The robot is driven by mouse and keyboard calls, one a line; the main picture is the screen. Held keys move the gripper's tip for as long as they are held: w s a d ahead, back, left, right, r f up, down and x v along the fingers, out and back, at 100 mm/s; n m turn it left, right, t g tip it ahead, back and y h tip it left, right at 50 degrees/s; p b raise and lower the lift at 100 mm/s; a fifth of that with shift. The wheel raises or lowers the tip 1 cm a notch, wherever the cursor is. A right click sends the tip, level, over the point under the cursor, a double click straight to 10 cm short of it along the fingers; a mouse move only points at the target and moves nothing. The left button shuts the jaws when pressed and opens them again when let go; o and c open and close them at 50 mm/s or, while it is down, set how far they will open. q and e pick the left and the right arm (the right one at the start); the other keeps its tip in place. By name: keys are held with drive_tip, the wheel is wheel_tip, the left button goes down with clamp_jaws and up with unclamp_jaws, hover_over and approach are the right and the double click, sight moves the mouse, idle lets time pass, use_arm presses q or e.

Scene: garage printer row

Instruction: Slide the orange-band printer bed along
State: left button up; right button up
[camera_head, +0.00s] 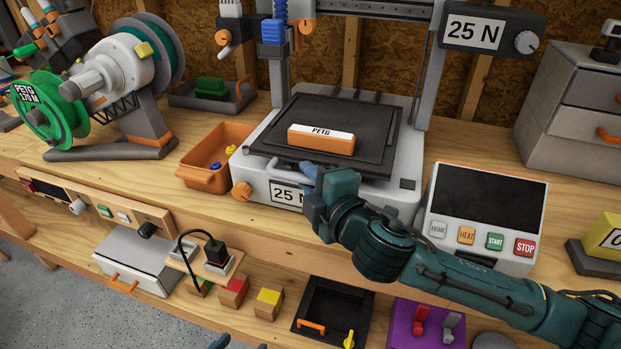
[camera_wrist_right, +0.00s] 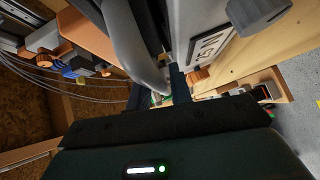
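The printer bed (camera_head: 375,122) is a dark flat plate on the light grey printer (camera_head: 405,170), with an orange block labelled PETG (camera_head: 320,139) lying on it. My right gripper (camera_head: 309,174) is at the bed's front edge, by the front "25 N" plate (camera_head: 287,193). In the right wrist view its two dark fingers (camera_wrist_right: 160,92) stand apart, with a grey rounded part (camera_wrist_right: 138,50) close to them. I cannot tell whether they touch the bed. Only blue-green tips, likely of my left gripper (camera_head: 235,343), show at the head view's bottom edge.
An orange bin (camera_head: 205,172) stands left of the printer, a control panel (camera_head: 484,213) with buttons to its right. A green spool holder (camera_head: 120,85) is at the left. The lower shelf holds coloured blocks (camera_head: 268,303), a black tray (camera_head: 335,312) and a purple switch box (camera_head: 432,325).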

sight(318, 163)
clamp_jaws()
drive_tip(key=w, duration=0.2)
drive_tip(key=w+d, duration=0.1)
drive_tip(key=w, duration=0.1)
drive_tip(key=shift+d+p, duration=0.2)
drive_tip(key=shift+p, duration=0.2)
drive_tip(key=shift+o, duration=0.3)
unclamp_jaws()
drive_tip(key=shift+s, duration=0.1)
drive_tip(key=v, duration=1.3)
drive_tip(key=shift+c, duration=0.2)
